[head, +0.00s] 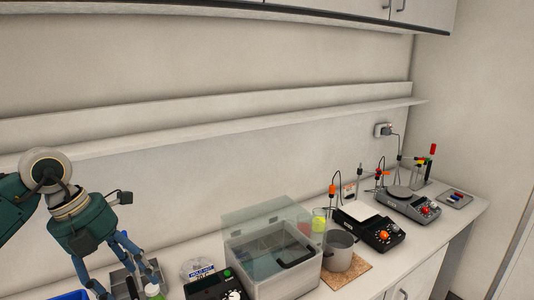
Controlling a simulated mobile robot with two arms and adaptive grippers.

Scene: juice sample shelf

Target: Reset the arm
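My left arm comes in from the left, and my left gripper (128,284) points down over the left end of the counter. Its blue fingers are spread apart, with no object seen held between them. My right arm and gripper are not in view.
A clear-lidded bath (268,283), a grey pot (338,252), a yellow-green beaker (319,220), a black stirrer (382,233) and another device (422,208) stand along the counter. An empty wall shelf (230,125) runs above. A blue tray edge (72,295) shows bottom left.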

